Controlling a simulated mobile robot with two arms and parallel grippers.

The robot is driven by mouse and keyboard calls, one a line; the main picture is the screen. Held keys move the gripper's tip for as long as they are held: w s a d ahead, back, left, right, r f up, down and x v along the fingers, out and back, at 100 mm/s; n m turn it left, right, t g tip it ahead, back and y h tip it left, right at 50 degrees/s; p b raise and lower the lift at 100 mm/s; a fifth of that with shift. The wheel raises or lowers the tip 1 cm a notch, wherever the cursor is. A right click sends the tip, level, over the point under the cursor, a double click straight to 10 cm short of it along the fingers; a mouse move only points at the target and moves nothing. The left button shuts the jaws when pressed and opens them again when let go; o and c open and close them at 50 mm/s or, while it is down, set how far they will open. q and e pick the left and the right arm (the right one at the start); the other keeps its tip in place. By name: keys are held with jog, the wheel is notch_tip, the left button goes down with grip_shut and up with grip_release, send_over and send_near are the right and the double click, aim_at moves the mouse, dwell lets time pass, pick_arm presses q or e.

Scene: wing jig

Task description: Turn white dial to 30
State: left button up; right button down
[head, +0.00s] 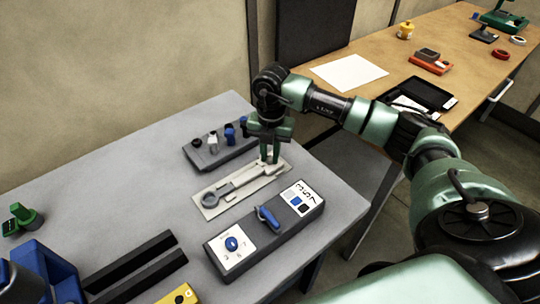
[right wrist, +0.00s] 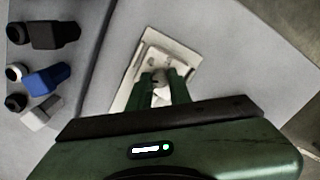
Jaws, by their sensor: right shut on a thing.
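My right gripper (head: 269,155) points down over a pale tray (head: 212,211) on the grey table. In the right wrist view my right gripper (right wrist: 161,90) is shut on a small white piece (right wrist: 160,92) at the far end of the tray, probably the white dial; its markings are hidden. A grey wrench-like tool (head: 240,187) with a ring end lies along the tray towards the gripper. My left gripper does not show.
A dark rack (head: 205,158) with black, white and blue pieces stands behind the tray, left of the gripper. Black bars (head: 130,262), a blue holder (head: 45,270) and a green device (head: 22,218) are at the left. A wooden table (head: 400,55) stands at the back right.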

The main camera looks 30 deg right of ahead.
aim_at(271, 157)
dwell(0.3)
jog(key=c, duration=1.3)
grip_release()
notch_tip(271, 157, up, 8)
jog(key=shift+d+f+b, duration=0.1)
jog(key=shift+b, duration=0.65)
